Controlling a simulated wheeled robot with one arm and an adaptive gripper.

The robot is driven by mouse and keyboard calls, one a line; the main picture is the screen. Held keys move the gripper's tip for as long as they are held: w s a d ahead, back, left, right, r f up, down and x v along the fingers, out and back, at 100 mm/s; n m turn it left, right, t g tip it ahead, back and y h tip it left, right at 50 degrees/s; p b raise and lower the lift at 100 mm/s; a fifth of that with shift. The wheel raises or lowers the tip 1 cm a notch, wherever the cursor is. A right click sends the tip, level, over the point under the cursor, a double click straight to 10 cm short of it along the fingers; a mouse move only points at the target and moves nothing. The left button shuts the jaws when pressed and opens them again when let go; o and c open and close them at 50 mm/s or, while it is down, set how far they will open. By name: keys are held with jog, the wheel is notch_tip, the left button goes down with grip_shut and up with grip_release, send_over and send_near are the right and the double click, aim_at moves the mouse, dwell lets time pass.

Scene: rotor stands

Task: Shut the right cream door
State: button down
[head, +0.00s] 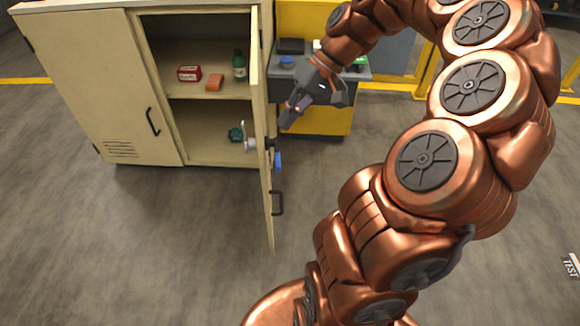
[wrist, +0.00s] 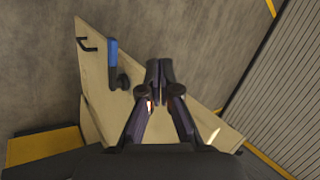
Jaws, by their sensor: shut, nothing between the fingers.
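The right cream door (head: 264,215) of the cabinet stands wide open, seen nearly edge-on in the head view and swung out toward the camera. A black handle (head: 277,203) and a blue-gripped lever (head: 278,162) sit on its right-facing side. The wrist view shows the door's face (wrist: 97,75) with the black handle (wrist: 87,44) and blue lever (wrist: 113,62). My gripper (head: 286,117) is right of the door, above the blue lever in the picture. Its fingers (wrist: 160,72) are together and empty, in front of the door panel; I cannot tell whether they touch it.
The left cream door (head: 95,90) is closed. Shelves hold a red box (head: 189,73), an orange block (head: 214,83), a green bottle (head: 239,66) and a teal item (head: 236,134). A yellow workstation (head: 325,119) stands behind my gripper. Floor before the cabinet is clear.

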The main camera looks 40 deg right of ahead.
jog(key=s+d+f+m+t+b, duration=0.1)
jog(key=d+f+m+t+b, duration=0.1)
jog(key=d+f, duration=0.4)
jog(key=s+d+f+m+t+b, duration=0.1)
jog(key=d+f+b, duration=0.15)
jog(key=d, duration=0.55)
jog(key=w+a+f+b, duration=0.1)
jog(key=w+a+f, duration=0.5)
jog(key=a, duration=0.4)
jog(key=shift+w+f+y, duration=0.25)
jog(key=shift+f+y, duration=0.15)
jog(key=shift+f, duration=0.25)
jog(key=shift+a, duration=0.15)
